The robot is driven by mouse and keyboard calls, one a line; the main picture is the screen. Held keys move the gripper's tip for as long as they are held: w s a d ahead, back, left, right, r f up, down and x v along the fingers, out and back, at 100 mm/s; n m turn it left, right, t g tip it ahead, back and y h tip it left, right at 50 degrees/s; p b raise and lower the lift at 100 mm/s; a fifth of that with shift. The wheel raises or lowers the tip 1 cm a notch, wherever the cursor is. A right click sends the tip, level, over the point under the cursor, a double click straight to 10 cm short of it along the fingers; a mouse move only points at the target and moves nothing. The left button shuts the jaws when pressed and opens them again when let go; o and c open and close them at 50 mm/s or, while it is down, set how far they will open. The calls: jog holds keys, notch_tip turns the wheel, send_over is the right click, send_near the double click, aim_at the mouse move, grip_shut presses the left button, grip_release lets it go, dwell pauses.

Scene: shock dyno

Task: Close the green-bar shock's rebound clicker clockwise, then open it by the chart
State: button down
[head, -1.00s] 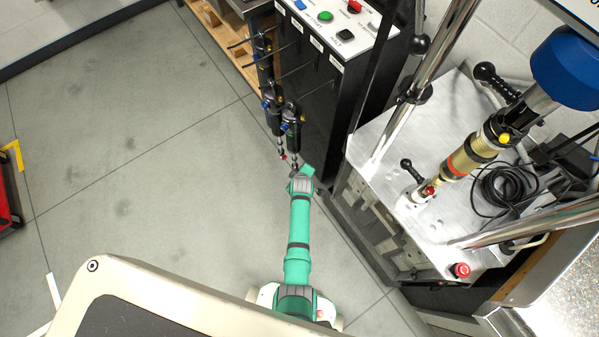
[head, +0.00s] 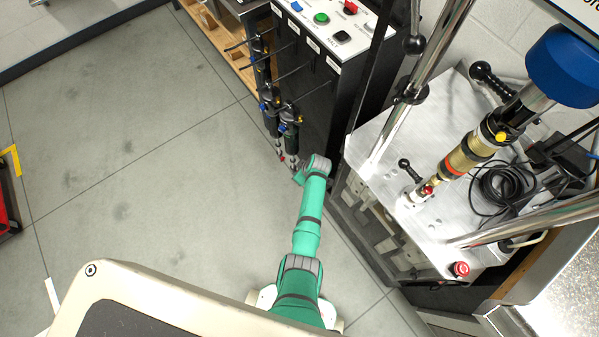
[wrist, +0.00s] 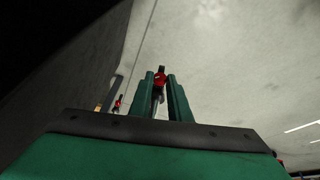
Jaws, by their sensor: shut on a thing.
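Two dark shocks hang side by side on the black cabinet's left face in the head view: a nearer one (head: 291,134) and one to its left (head: 269,115). Their lower ends carry small red parts. I cannot make out a green bar on either. In the wrist view my gripper (wrist: 166,90) has its two green fingers closed around a red clicker (wrist: 160,80) with a dark top, on a pale shaft. A second red clicker (wrist: 117,104) is to the left, outside the fingers. In the head view my arm hides most of the gripper. No chart is readable.
The black cabinet (head: 322,100) with a button panel (head: 330,25) stands right beside the shocks, with rods jutting from it. The dyno's metal plate (head: 385,150) is to the right, holding a gold shock (head: 470,153). Open grey floor (head: 130,150) lies left.

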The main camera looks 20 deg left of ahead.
jog(key=c, duration=1.6)
grip_release()
jog(key=shift+c, duration=0.2)
jog(key=shift+r, duration=0.1)
jog(key=v, duration=1)
jog(key=shift+r, duration=0.25)
jog(key=shift+s+d, duration=0.15)
jog(key=shift+d, duration=0.05)
